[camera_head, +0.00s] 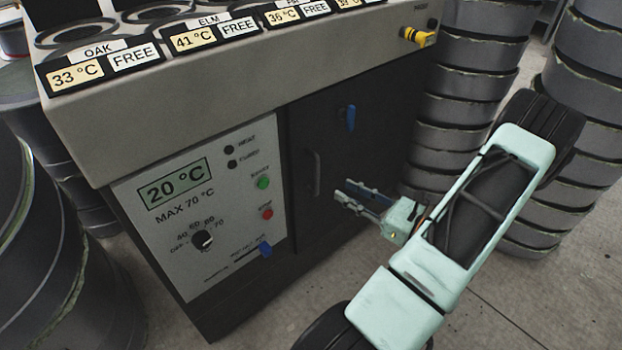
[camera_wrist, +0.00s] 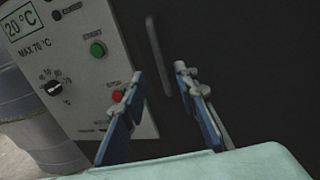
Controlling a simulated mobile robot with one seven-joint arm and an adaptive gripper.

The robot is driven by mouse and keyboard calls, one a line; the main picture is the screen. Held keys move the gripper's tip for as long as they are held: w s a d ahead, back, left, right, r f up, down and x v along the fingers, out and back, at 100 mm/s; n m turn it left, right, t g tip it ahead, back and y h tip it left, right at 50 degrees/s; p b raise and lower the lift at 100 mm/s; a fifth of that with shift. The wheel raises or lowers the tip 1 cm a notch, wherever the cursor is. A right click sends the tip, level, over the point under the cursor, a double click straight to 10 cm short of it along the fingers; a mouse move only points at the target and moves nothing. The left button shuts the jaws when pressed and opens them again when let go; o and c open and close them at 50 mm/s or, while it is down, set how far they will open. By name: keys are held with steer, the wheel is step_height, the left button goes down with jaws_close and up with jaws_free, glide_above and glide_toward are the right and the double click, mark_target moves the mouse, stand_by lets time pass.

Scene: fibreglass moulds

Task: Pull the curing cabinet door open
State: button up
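The curing cabinet door (camera_head: 375,130) is a dark panel on the right of the cabinet front, and it looks shut. Its slim dark vertical handle (camera_head: 313,174) is near the door's left edge, beside the control panel. My gripper (camera_head: 342,194) is in front of the door, a little right of and below the handle in the head view. In the wrist view the handle (camera_wrist: 158,55) shows ahead, between and beyond the two blue-padded fingers (camera_wrist: 160,85). The fingers are apart with nothing between them, and I see no contact with the handle.
The control panel (camera_head: 160,220) reads 20 °C and has a knob (camera_head: 202,240), a green button (camera_head: 263,183) and a red button (camera_head: 267,213). A blue latch (camera_head: 351,118) is high on the door. Stacked grey moulds (camera_head: 465,100) stand right; dark drums (camera_head: 50,250) stand left.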

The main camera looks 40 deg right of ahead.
steer(key=b, duration=0.2)
glide_above(317, 191)
steer(key=shift+w+d, duration=0.2)
steer(key=shift+w, duration=0.15)
jaws_close()
